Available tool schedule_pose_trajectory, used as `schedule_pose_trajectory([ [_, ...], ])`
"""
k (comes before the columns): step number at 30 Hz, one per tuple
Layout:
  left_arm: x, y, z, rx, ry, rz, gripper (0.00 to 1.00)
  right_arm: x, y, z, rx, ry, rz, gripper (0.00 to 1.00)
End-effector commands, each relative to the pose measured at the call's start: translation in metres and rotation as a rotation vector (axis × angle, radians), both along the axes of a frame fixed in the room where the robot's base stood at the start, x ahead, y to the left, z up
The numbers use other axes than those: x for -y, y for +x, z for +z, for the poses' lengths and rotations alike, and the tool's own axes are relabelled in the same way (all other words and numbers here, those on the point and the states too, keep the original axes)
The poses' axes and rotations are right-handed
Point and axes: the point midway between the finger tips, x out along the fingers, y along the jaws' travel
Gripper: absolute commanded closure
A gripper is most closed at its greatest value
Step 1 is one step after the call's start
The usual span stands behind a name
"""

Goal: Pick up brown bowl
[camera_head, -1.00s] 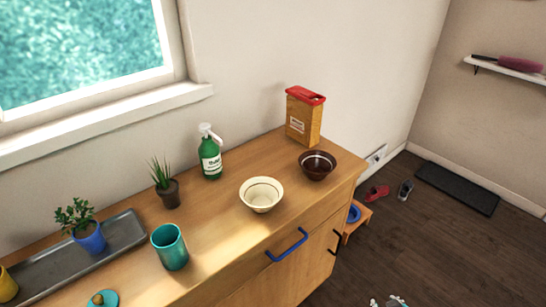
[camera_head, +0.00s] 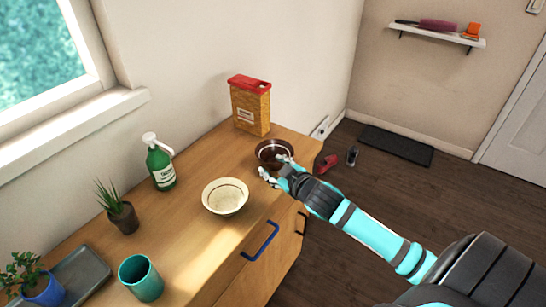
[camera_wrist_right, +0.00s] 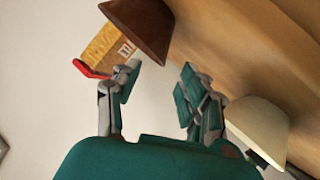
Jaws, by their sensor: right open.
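The brown bowl (camera_head: 273,150) stands upright on the wooden counter near its right end, in front of the red-topped box. It also shows at the top of the right wrist view (camera_wrist_right: 142,26). My right gripper (camera_head: 276,171) reaches in from the right and is at the bowl's near side, partly covering it. In the right wrist view its two fingers (camera_wrist_right: 158,85) are apart with nothing between them, and the bowl lies just beyond the tips. I cannot tell whether a finger touches the bowl. My left gripper is out of view.
A cream bowl (camera_head: 225,197) stands left of the gripper, and the box (camera_head: 251,108) stands behind the brown bowl. A green spray bottle (camera_head: 160,164), a potted plant (camera_head: 122,215) and a teal cup (camera_head: 141,279) are further left. The counter's front has a blue handle (camera_head: 260,241).

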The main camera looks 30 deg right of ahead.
Motion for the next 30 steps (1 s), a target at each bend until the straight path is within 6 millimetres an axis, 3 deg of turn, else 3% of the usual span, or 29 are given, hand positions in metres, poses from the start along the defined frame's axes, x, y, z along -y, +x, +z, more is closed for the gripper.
schedule_pose_trajectory([
  [3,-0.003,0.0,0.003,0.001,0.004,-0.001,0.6,0.002,0.021,-0.006,0.001,0.001,-0.001,0.57],
  [13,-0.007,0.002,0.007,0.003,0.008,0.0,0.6,0.004,0.046,-0.015,-0.001,0.001,-0.001,0.57],
  [21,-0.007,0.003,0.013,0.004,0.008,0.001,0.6,0.007,0.08,-0.027,-0.001,0.001,-0.001,0.57],
  [30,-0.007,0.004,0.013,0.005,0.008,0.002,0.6,0.007,0.086,-0.03,0.0,0.0,0.001,0.57],
])
